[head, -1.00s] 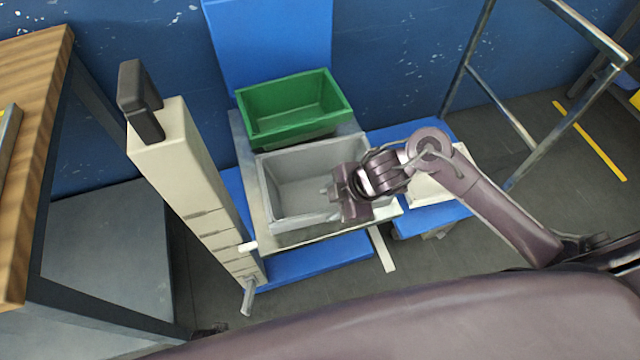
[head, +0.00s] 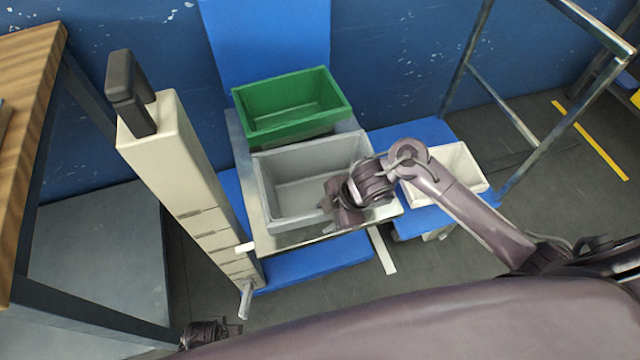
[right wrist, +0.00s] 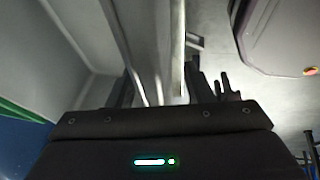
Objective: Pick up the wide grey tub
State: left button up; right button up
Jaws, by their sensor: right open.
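The wide grey tub (head: 262,195) sits on a light platform in the head view, its open top facing up. My right gripper (head: 338,205) is at the tub's front right corner, hiding part of that rim. In the right wrist view, the tub's inside (right wrist: 60,40) fills the left, and its wall runs up the middle between the spread fingers of the right gripper (right wrist: 162,92). The jaws are open; whether a finger touches the wall cannot be told. A dark part of what looks like my left gripper (head: 212,333) shows at the bottom edge; its jaws are unclear.
A green tub (head: 290,130) stands directly behind the grey one. A white bin (head: 462,170) stands to the right on blue. A beige column with a black handle (head: 180,165) rises close on the left. A metal frame (head: 500,125) stands at far right.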

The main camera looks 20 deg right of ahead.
grip_shut()
jog(key=shift+r, duration=0.1)
jog(key=shift+r, duration=0.1)
dwell(0.3)
